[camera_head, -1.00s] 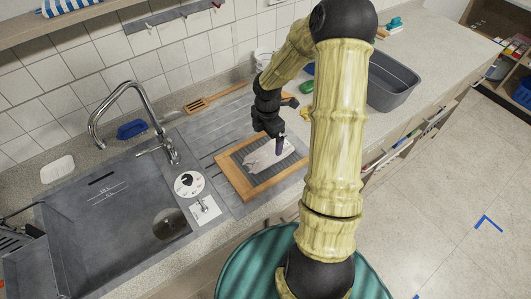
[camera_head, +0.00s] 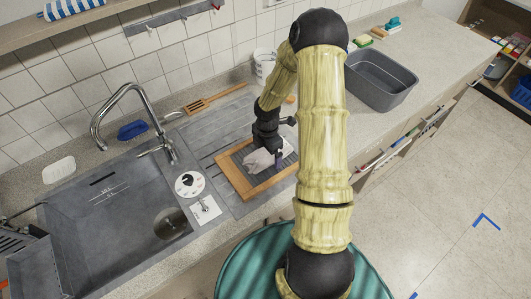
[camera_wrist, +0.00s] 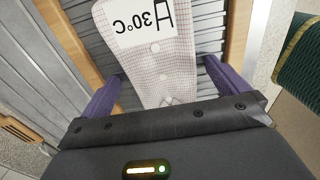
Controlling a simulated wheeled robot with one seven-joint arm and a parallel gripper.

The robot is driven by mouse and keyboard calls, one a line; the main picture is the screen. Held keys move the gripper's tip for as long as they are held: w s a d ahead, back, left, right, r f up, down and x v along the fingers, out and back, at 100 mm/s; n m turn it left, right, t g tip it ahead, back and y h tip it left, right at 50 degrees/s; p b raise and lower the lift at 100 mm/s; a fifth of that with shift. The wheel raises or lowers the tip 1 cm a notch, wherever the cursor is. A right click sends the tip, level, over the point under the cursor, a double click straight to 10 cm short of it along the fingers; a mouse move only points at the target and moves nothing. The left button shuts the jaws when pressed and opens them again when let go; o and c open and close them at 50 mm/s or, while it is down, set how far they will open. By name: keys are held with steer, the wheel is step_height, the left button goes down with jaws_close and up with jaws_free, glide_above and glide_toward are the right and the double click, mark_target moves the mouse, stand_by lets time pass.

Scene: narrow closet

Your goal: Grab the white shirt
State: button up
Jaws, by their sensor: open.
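The white shirt (camera_head: 261,160) lies on a grey ribbed board with a wooden frame (camera_head: 232,178) beside the sink. In the wrist view the shirt (camera_wrist: 158,65) is light, finely checked and buttoned, with a white label reading "30°C" upside down. My gripper (camera_wrist: 161,70) is open, its purple fingers on either side of the shirt's narrow near part. Gaps show between the fingers and the cloth. In the head view my gripper (camera_head: 277,156) is low over the right part of the board, and partly hides the shirt.
A grey sink (camera_head: 110,225) with a tall tap (camera_head: 125,100) is at the left. A wooden spatula (camera_head: 210,101) lies behind the board. A grey tub (camera_head: 380,80) stands on the counter at the right. The tiled wall bounds the back.

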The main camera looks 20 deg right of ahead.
stand_by(0.4)
steer(key=c, duration=1.1)
steer(key=shift+r, duration=0.1)
step_height(320, 180, up, 10)
steer(key=shift+f+b, duration=0.1)
steer(key=shift+b, duration=0.35)
